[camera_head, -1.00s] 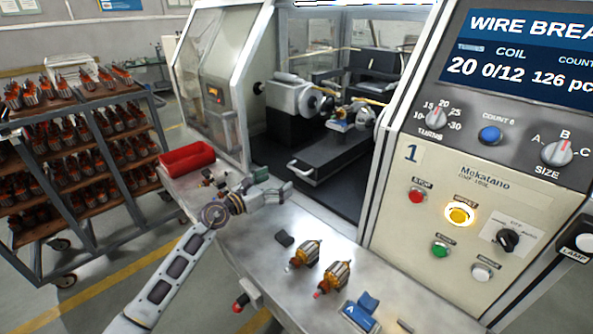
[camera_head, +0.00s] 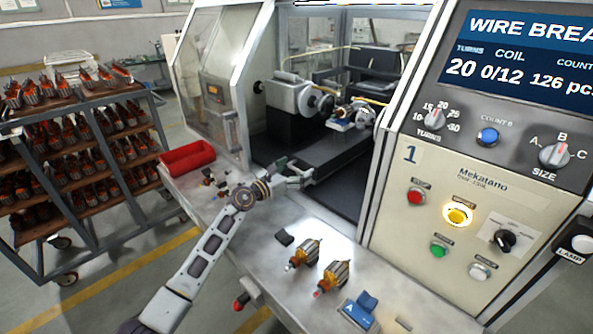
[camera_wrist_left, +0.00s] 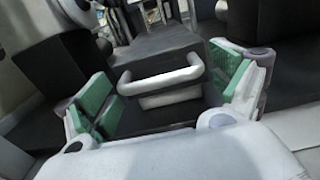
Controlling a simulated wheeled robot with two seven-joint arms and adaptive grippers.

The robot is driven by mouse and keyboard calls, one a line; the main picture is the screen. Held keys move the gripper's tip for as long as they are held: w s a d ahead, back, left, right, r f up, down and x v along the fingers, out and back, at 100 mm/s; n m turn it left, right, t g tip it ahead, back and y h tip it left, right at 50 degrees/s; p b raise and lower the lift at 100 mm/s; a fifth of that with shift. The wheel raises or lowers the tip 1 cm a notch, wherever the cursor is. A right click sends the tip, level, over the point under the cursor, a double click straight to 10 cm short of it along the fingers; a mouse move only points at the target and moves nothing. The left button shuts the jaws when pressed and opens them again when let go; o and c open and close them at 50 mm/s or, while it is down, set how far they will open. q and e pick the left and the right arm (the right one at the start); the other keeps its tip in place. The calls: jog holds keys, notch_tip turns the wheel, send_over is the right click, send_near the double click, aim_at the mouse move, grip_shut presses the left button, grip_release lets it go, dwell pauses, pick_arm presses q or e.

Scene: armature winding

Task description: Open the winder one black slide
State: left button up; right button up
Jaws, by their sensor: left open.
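The black slide (camera_head: 338,149) of winder one lies low inside the open machine bay, below the winding parts. In the left wrist view the dark slide (camera_wrist_left: 165,42) runs away from me, with its white bar handle (camera_wrist_left: 162,82) on the near end. My left gripper (camera_head: 298,173) is at the slide's near end, hiding most of the handle in the head view. In the left wrist view my gripper (camera_wrist_left: 168,95) is open, its green pads on either side of the handle with gaps at both sides. My right gripper is not in view.
A red bin (camera_head: 188,157) stands on the steel bench (camera_head: 235,205). Two armatures (camera_head: 334,276) and a blue holder (camera_head: 360,309) lie at the bench front. The control panel (camera_head: 470,200) stands right of the bay. A rack (camera_head: 80,145) of armatures is at left.

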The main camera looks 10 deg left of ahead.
pick_arm(q)
jog(key=shift+w+d, duration=0.15)
jog(key=c, duration=1.2)
jog(key=shift+c, duration=0.2)
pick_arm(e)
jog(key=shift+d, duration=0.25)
pick_arm(q)
jog(key=shift+f, duration=0.1)
